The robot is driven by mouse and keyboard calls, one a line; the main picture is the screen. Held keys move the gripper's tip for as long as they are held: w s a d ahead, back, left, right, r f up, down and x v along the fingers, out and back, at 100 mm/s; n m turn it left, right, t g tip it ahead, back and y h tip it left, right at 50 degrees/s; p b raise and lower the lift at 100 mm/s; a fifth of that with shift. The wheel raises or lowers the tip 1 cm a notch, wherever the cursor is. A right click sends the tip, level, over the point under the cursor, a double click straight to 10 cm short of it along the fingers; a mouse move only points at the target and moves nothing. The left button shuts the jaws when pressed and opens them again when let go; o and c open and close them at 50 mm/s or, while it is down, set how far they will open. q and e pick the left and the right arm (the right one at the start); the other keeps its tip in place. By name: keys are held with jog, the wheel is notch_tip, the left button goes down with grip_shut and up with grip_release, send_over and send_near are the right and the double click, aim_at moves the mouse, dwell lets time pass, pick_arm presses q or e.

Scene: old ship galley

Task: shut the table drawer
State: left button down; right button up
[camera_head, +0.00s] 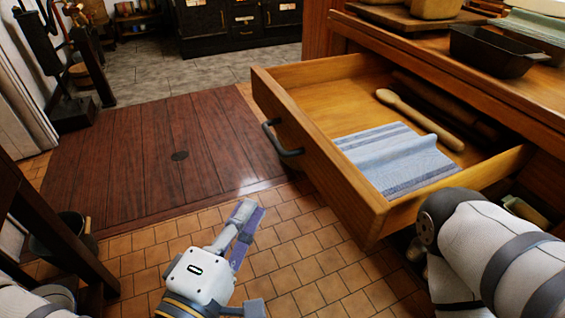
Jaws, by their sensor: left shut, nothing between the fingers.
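The table drawer (315,165) is pulled well out of the wooden table (465,68). Its front faces left and carries a dark curved handle (283,143). Inside lie a folded blue and white striped cloth (392,157), a wooden spoon (420,119) and a wooden rolling pin, partly in shadow. My left gripper (243,222) is shut and empty. It is in front of the drawer, to the lower left of the handle and apart from it. My right arm crosses the lower right, near the drawer's near corner; its gripper is not in view.
On the tabletop stand a dark loaf pan (492,50) and a wooden board (405,17). Dark wooden planks (150,160) and tiles (290,250) cover the open floor left of the drawer. A dark stove (240,22) stands at the back. A bucket (72,232) sits at the lower left.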

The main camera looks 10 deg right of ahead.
pick_arm(q)
send_near(305, 151)
jog(key=w+a, duration=0.2)
jog(key=w+d, duration=0.2)
jog(key=d, duration=0.1)
jog(key=shift+d, duration=0.15)
jog(key=shift+w+d, duration=0.15)
jog(key=shift+d, duration=0.3)
pick_arm(e)
jog(key=shift+s+d+r, duration=0.1)
jog(key=shift+s+r, duration=0.1)
pick_arm(q)
jog(key=shift+d, duration=0.1)
